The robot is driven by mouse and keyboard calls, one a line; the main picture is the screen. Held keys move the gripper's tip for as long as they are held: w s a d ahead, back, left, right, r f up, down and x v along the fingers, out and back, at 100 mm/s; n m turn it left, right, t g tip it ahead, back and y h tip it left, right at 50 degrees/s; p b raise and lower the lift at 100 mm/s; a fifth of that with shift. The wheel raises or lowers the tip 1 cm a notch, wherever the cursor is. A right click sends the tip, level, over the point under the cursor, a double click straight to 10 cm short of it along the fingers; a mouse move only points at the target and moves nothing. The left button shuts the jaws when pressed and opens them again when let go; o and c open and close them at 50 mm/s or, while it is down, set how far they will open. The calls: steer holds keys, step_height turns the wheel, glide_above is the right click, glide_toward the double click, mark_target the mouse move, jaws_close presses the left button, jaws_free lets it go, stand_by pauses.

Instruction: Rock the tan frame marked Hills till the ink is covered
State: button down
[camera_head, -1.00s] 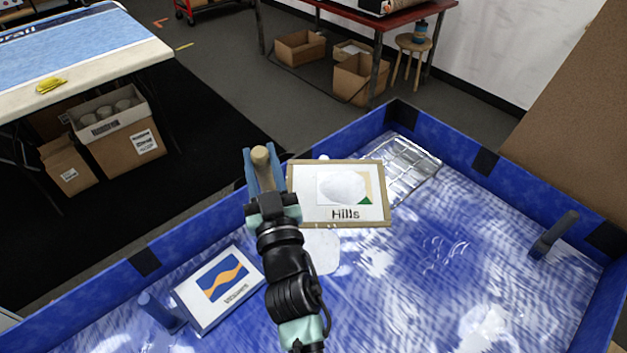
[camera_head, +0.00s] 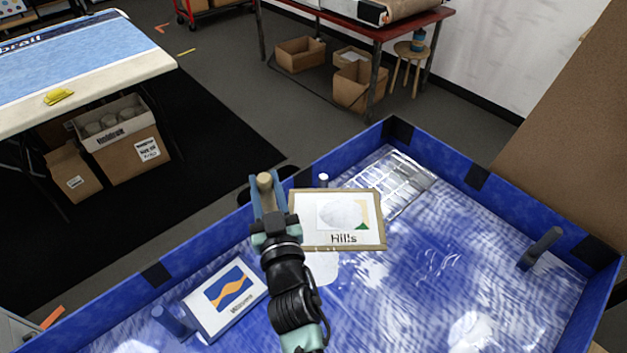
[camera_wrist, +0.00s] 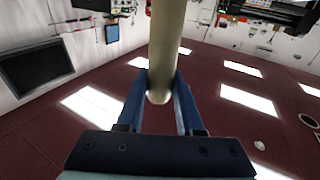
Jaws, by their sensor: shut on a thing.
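The tan frame marked Hills (camera_head: 377,212) is right of my gripper in the head view, its face up over the blue basin. Its white panel carries a pale grey round patch (camera_head: 340,214) with green and orange showing at its lower right. My gripper (camera_head: 265,190) is shut on a tan rod (camera_head: 264,180), which also shows between the blue fingers in the wrist view (camera_wrist: 165,50). The rod appears to be the frame's handle, but the join is hidden. Whether the frame touches the liquid I cannot tell.
The blue-walled basin (camera_head: 445,156) holds rippling liquid. A second framed picture (camera_head: 233,290), blue and orange, lies at the left near a blue post (camera_head: 172,321). A pale grid rack (camera_head: 408,180) lies at the far corner, and a dark post (camera_head: 540,247) stands at right.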

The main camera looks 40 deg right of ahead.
steer(key=shift+r+m+g+y+p, duration=0.25)
steer(key=shift+g+p, duration=0.5)
steer(key=shift+p, duration=2.8)
steer(key=shift+r+m+g+y+p, duration=0.15)
steer(key=shift+g+y+p, duration=0.4)
steer(key=shift+p, duration=2.95)
steer(key=shift+f+g+p, duration=0.3)
steer(key=shift+p, duration=0.1)
steer(key=shift+f+b, duration=0.2)
steer(key=shift+b, duration=0.2)
steer(key=shift+f+h+b, duration=0.2)
steer(key=shift+h+b, duration=0.1)
steer(key=shift+b, duration=1.1)
steer(key=t+b, duration=0.2)
steer(key=b, duration=0.7)
steer(key=n+t+h+b, duration=0.1)
steer(key=t+b, duration=0.1)
steer(key=b, duration=0.7)
steer(key=shift+r+h+b, duration=0.15)
steer(key=shift+h+b, duration=0.15)
steer(key=shift+r, duration=0.3)
